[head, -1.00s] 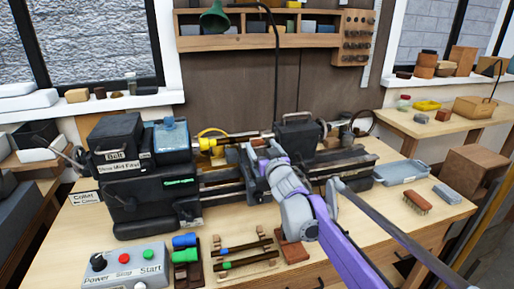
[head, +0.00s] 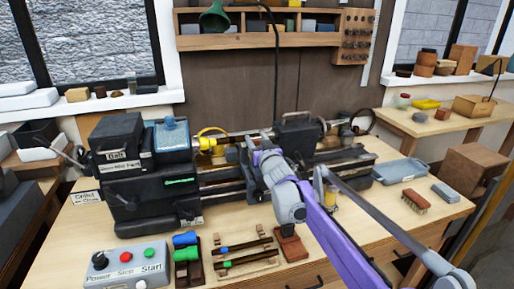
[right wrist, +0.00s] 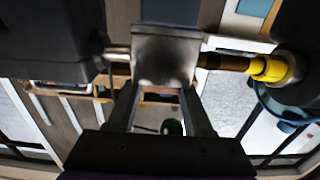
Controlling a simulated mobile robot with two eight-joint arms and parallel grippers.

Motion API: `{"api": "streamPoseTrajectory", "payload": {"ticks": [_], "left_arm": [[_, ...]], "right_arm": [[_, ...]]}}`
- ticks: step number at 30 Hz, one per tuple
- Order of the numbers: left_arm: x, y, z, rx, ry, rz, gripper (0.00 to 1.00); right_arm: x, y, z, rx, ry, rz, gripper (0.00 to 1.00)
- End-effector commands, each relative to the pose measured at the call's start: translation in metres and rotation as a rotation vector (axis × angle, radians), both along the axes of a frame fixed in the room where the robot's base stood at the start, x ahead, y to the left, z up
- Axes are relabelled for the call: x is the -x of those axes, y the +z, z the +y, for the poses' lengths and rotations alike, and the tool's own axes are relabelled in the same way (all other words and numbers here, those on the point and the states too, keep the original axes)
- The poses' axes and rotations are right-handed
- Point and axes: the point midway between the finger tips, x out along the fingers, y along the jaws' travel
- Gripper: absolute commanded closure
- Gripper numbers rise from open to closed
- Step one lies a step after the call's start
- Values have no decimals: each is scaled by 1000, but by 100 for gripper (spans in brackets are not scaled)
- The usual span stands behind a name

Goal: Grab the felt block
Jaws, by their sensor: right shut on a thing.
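My right gripper (head: 256,158) is over the bed of the lathe, seen side-on. In the right wrist view its two fingers (right wrist: 162,100) are shut on a grey block (right wrist: 165,62). The block is in front of the yellow-tipped rod (right wrist: 272,68); I cannot tell if they touch. In the head view the held block is mostly hidden by the gripper and hard to make out. Another grey block (head: 446,193) lies at the bench's right end. I cannot tell from the surfaces which one is felt. My left gripper is not in view.
The black lathe (head: 150,185) fills the middle of the bench. A brush (head: 415,201) and a blue-grey tray (head: 402,172) lie at the right. A control box (head: 125,267), a rack with rods (head: 243,259) and a red-brown block (head: 290,246) are in front.

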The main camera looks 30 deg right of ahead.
Motion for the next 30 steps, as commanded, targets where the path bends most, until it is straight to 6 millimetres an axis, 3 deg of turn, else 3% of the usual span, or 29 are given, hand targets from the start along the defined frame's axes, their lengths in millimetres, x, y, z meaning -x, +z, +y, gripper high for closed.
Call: {"api": "streamPoseTrajectory", "payload": {"ticks": [3, 11, 17, 23, 30], "left_arm": [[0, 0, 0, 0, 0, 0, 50], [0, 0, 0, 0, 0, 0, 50], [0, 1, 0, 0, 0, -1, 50], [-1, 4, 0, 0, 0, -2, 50], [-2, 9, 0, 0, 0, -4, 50]], "right_arm": [[0, 0, 0, 0, 0, 0, 100], [0, 1, 0, 0, 0, 0, 100], [0, 15, 0, 0, 0, -1, 100], [0, 48, 0, -1, 0, -1, 100], [0, 111, 0, 0, 0, -1, 100]]}}
